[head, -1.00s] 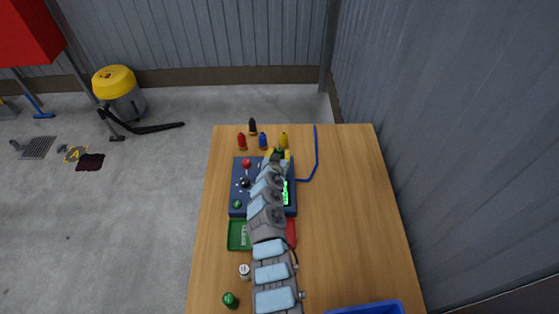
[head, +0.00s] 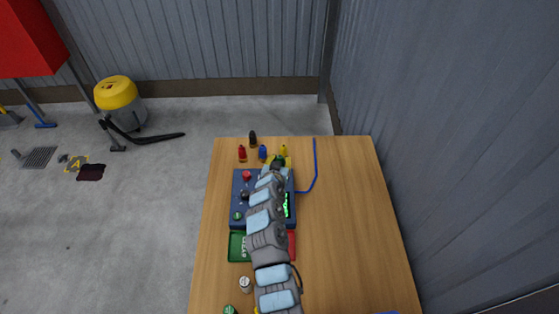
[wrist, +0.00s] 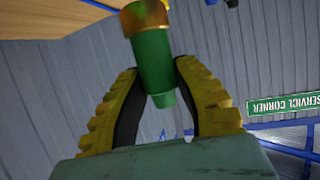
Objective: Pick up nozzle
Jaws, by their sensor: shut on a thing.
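The nozzle (wrist: 152,65) is a green tapered piece with a brass-orange collar at its upper end in the wrist view. My gripper (wrist: 162,82) has yellow ridged fingers with dark inner pads. They are closed on the nozzle from both sides, and its narrow end points down between them. In the head view my gripper (head: 278,161) is over the far edge of the dark blue control box (head: 239,205). My own arm hides much of the box and most of the nozzle there.
Red (head: 242,154), black (head: 253,139), blue (head: 262,153) and yellow (head: 284,151) bottles stand close behind my gripper. A blue hose-like strip (head: 315,165) lies to the right. A green tray (head: 237,247) and white bottle (head: 245,285) are nearer.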

